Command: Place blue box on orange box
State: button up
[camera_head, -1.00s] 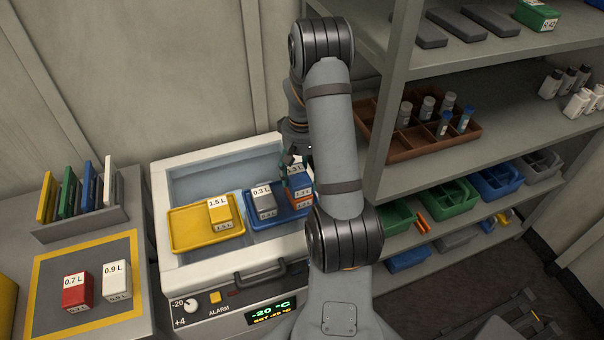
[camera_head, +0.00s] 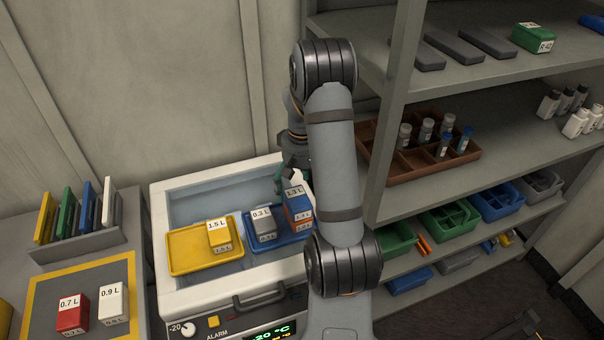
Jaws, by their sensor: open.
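The blue box (camera_head: 295,199), labelled 1.3 L on its white top, sits on top of the orange box (camera_head: 301,224) at the right end of the blue tray. The lower part of the orange box shows beneath it, and the two look stacked. My gripper (camera_head: 283,178) is open, behind and just above the blue box. My arm hides part of the gripper and the area right of the boxes. I cannot tell whether a finger touches the blue box.
The blue tray (camera_head: 266,244) also holds a grey box (camera_head: 262,225). Left of it, a yellow tray (camera_head: 188,254) holds a yellow box (camera_head: 219,236). Both are in the white cooler (camera_head: 159,232). Shelves (camera_head: 388,130) stand close on the right.

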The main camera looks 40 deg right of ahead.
aim_at(302, 196)
notch_tip(302, 196, up, 9)
dwell(0.3)
